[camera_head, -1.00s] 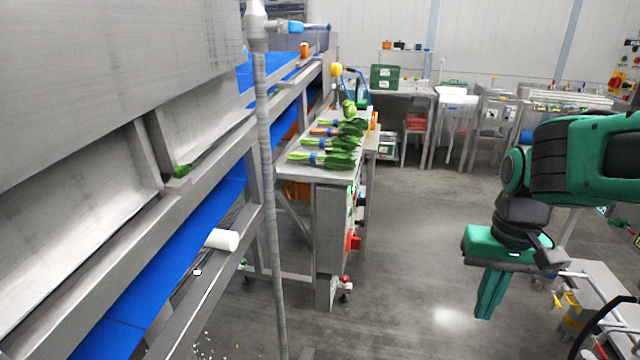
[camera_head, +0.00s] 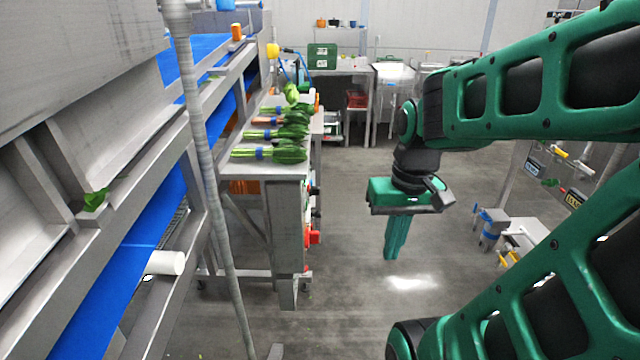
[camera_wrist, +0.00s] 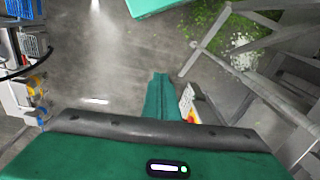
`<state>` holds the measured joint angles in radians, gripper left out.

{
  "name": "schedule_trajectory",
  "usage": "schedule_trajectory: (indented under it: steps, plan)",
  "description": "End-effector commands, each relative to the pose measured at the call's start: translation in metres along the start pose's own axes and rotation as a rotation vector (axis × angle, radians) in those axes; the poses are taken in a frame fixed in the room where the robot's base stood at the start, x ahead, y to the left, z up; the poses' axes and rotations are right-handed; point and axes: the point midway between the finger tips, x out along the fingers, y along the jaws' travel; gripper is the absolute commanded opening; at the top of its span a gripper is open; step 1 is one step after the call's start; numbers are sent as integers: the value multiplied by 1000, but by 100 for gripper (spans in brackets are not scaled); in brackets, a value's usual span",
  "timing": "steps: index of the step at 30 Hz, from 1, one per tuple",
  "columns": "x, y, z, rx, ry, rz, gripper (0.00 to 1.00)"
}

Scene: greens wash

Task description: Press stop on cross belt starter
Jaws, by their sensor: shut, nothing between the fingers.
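My gripper (camera_head: 394,250) hangs with its green fingers together and pointing down, over open floor in the head view. Its fingers also show in the wrist view (camera_wrist: 161,95), with nothing between them. A grey cabinet-like stand (camera_head: 271,235) is to the left of my gripper, with clear space between them. On its right side are a red part (camera_head: 312,237) and small dark and red fittings, seen edge-on. I cannot tell which of these is the cross belt starter, and no stop button can be made out.
Bunches of greens (camera_head: 275,154) lie on the stand's top. A blue belt (camera_head: 120,270) in a grey frame runs along the left, behind an upright grey pole (camera_head: 207,160). A grey bench with tools (camera_head: 525,236) stands at right. The floor between is clear.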

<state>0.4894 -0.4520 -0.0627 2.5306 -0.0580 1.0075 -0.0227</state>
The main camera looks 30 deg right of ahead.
Motion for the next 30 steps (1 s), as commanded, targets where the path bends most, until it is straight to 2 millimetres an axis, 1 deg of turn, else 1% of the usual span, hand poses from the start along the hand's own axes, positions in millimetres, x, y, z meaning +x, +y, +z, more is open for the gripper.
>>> schedule_trajectory:
  steps: [1, 2, 3, 5, 6, 8, 9, 12, 15, 18, 21, 30]
  plan:
    - [0, 8, -21, 51, 17, -13, 0]
    - [0, 5, -35, 47, 36, -29, 0]
    - [-2, 0, -56, 40, 65, -55, 0]
    - [-5, -7, -88, 30, 115, -98, 0]
    - [-7, -10, -110, 25, 149, -128, 0]
    - [-12, -15, -142, 20, 201, -175, 0]
    - [-14, -17, -161, 18, 232, -207, 0]
    - [-21, -21, -203, 12, 304, -281, 0]
    - [-27, -22, -233, 10, 359, -341, 0]
    - [-32, -23, -251, 7, 393, -382, 0]
    - [-34, -24, -259, 6, 409, -403, 0]
    - [-35, -24, -260, 6, 413, -407, 0]
